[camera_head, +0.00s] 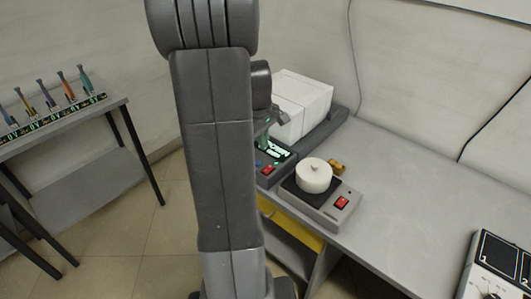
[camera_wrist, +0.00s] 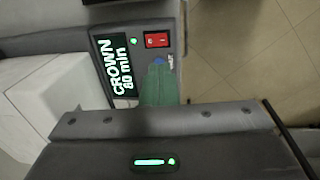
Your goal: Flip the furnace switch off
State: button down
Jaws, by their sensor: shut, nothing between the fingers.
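The furnace has a white body (camera_head: 303,98) with a dark control panel (camera_head: 277,152); the panel also shows in the wrist view (camera_wrist: 122,93), its display reading "CROWN 80 min". A red rocker switch (camera_head: 268,169) sits on the panel; in the wrist view the switch (camera_wrist: 157,40) is beside a lit green light (camera_wrist: 134,41). In the head view my arm partly hides the gripper.
Right of the panel, a second device (camera_head: 322,212) with its own red switch (camera_head: 342,202) bears a white round piece (camera_head: 313,175). Small yellow-brown pieces (camera_head: 337,167) lie behind it. Another instrument (camera_head: 498,268) stands at the right. The bench (camera_head: 420,185) between is clear. A rack (camera_head: 50,116) stands left.

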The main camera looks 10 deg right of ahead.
aim_at(270, 167)
jog(key=shift+s+a+r, duration=0.1)
jog(key=shift+r, duration=1.6)
jog(key=w+d+p, duration=0.1)
jog(key=p, duration=0.2)
jog(key=shift+d+r, duration=0.1)
jog(key=shift+r, duration=0.05)
jog(key=f, duration=0.4)
jog(key=d+f+p, duration=0.1)
jog(key=f, duration=0.4)
jog(key=w+f+p, duration=0.1)
jog(key=f, duration=0.4)
jog(key=shift+d, duration=0.2)
